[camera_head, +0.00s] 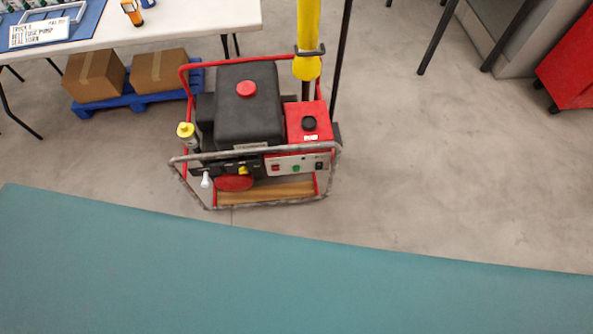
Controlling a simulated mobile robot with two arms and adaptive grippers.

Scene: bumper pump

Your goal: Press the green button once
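The pump (248,120) stands on the floor in a red and grey tube frame, with a black tank and a red box on top. A pale control panel (308,164) is on its front right side. The green button (296,168) is small and sits near the middle of this panel. A red button (275,168) is to its left and a dark round control (319,165) to its right. A frame bar runs just above the panel. Neither of my grippers is in view.
A flat teal surface (250,280) fills the foreground. A white table (180,22) stands at the back left, with boxes (160,70) on a blue pallet (130,100) below. A yellow post (307,40) rises behind the pump. The floor to the right is clear.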

